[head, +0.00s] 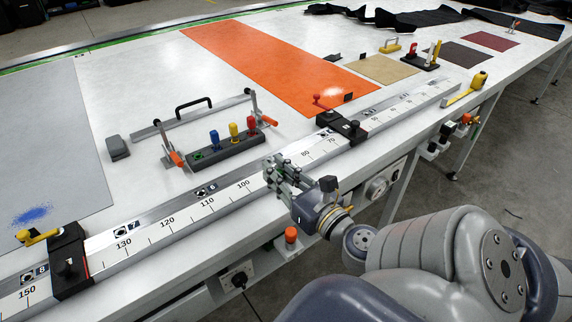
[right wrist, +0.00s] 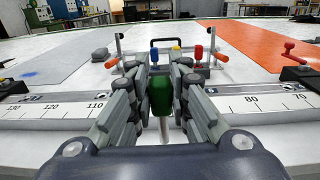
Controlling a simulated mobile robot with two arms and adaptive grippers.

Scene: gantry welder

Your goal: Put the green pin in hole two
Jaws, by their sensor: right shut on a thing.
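My right gripper (head: 282,172) is over the ruled rail near the table's front edge. In the right wrist view its fingers (right wrist: 160,92) are shut on the green pin (right wrist: 160,97), which is upright with its pale metal shank pointing down. In the head view the gripper hides the pin. A dark pin block (head: 225,152) stands behind and left of the gripper, apart from it. It holds a blue pin (head: 214,138), a yellow pin (head: 233,130) and a red pin (head: 251,123). Its left end has no pin. I cannot read hole numbers. My left gripper is out of view.
The ruled rail (head: 180,218) runs along the front edge, with black clamps (head: 68,262) and (head: 342,126). A frame with a black handle (head: 193,102) and orange-tipped toggle clamps (head: 177,158) surround the block. A grey block (head: 117,147) sits left. An orange sheet (head: 270,62) lies behind.

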